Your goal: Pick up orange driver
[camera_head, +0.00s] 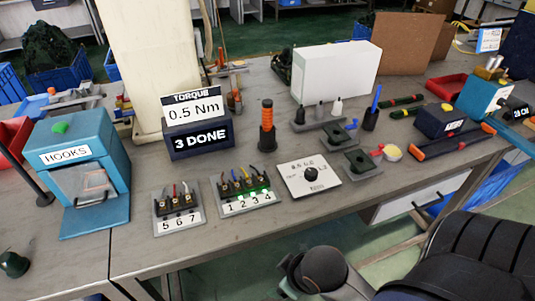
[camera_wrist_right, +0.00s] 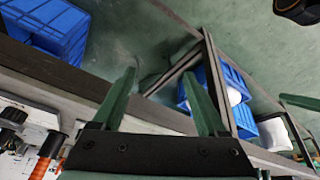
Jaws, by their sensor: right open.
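The orange driver (camera_head: 267,128) stands upright on the grey bench, right of the dark torque display (camera_head: 199,138) that reads "0.5 Nm" and "3 DONE". It has an orange body with black bands and a black base. In the right wrist view, an orange-and-black shape (camera_wrist_right: 45,155) at the lower left looks like the driver. My right gripper (camera_wrist_right: 156,80) is open, with two green fingers spread apart and nothing between them. It is not clearly visible in the head view, where dark parts of my arm fill the lower right.
Socket blocks marked 5 6 7 (camera_head: 178,222) and 1 2 3 4 (camera_head: 250,207) stand in front of the driver. A white dial plate (camera_head: 309,177) lies to their right. A white box (camera_head: 335,72) stands behind, and a teal HOOKS box (camera_head: 75,165) at left.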

